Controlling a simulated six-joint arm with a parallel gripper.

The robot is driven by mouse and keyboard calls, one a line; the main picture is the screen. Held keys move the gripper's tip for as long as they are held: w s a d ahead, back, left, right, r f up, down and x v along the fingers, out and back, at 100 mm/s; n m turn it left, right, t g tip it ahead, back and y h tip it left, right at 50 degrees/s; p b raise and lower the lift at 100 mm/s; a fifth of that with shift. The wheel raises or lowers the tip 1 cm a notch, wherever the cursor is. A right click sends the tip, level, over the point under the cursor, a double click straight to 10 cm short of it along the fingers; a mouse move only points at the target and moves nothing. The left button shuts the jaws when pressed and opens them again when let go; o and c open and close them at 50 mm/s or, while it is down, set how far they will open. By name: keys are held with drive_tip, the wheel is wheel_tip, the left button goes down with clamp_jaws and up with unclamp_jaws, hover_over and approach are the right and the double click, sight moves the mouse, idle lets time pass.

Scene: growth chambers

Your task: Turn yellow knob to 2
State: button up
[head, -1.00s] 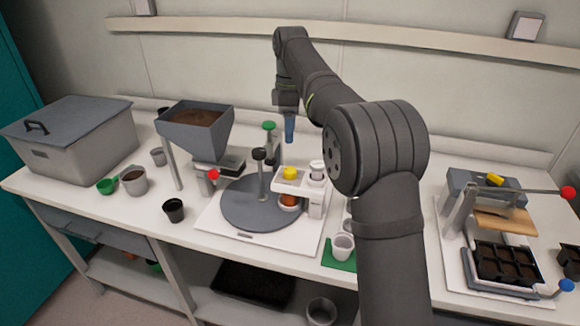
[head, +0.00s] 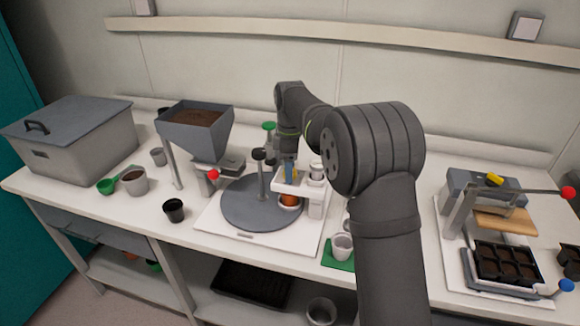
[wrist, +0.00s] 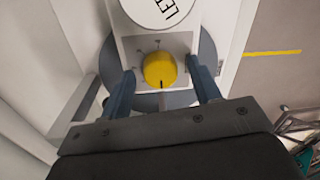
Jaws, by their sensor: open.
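My gripper (wrist: 165,82) is open, with one blue finger on each side of the knob and a visible gap on both sides. In the head view the knob (head: 294,174) is mostly hidden behind the blue fingers of my gripper (head: 289,174), on the white bracket (head: 313,204) beside the grey turntable (head: 240,212).
A white cup (head: 342,245) stands on a green mat at the front right. A tray press (head: 500,235) is far right.

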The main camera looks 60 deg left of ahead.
drive_tip(key=c, duration=1)
drive_tip(key=shift+m, duration=0.4)
drive_tip(key=m, duration=0.3)
drive_tip(key=shift+m, duration=0.4)
drive_tip(key=m, duration=0.4)
drive_tip(key=shift+m, duration=0.3)
drive_tip(key=m, duration=0.4)
drive_tip(key=shift+d+y, duration=0.1)
drive_tip(key=shift+y, duration=0.2)
drive_tip(key=shift+m, duration=2.2)
